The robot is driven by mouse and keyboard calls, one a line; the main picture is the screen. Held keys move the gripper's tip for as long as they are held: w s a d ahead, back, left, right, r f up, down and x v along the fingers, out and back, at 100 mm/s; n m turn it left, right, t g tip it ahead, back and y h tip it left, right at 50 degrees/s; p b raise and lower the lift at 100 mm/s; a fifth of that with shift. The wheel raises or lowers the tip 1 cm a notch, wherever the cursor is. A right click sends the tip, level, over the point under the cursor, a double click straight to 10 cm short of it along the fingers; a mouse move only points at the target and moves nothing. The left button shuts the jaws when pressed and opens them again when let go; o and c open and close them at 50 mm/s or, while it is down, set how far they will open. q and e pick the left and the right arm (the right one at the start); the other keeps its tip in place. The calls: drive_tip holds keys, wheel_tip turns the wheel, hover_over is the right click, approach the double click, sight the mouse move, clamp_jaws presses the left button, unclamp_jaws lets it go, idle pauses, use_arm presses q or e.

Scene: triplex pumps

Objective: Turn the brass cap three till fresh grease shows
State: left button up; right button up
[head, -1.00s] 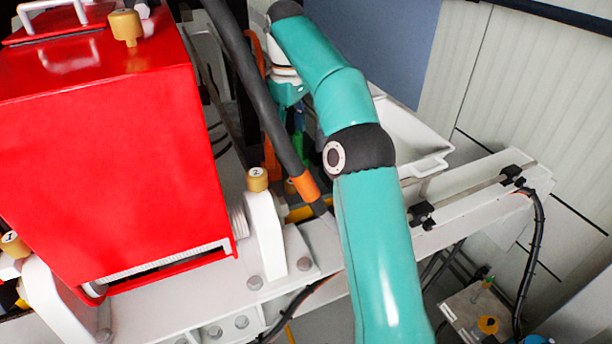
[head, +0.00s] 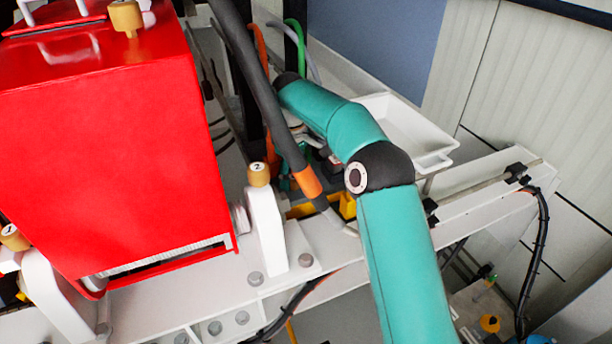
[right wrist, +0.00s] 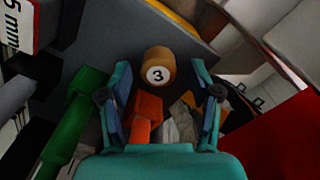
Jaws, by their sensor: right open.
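The brass cap three (right wrist: 159,70) shows in the right wrist view, its round face marked 3 toward the camera. My right gripper (right wrist: 158,84) is open, with one finger on each side of the cap's line. The cap appears just beyond or between the fingertips; I cannot tell whether they touch it. I see no fresh grease around it. In the head view my right arm reaches over the white frame to behind the dark hose, and its gripper end is mostly hidden there. I cannot make out cap three in that view. My left gripper is not in view.
A brass cap two (head: 258,174) stands on a white bracket beside the red housing (head: 110,150). Other brass caps sit atop the housing (head: 126,18) and at far left (head: 12,238). A dark hose (head: 258,85) crosses near my arm. A white tray (head: 440,160) lies behind it.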

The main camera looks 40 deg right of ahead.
drive_tip(key=shift+d+f, duration=0.1)
drive_tip(key=shift+f, duration=0.2)
drive_tip(key=c, duration=1.1)
drive_tip(key=shift+r+m+p, duration=0.1)
drive_tip(key=shift+m+p, duration=0.25)
drive_tip(key=shift+m, duration=0.35)
drive_tip(key=shift+c, duration=0.2)
drive_tip(key=m, duration=0.3)
drive_tip(key=o, duration=1.1)
drive_tip(key=shift+o, duration=0.2)
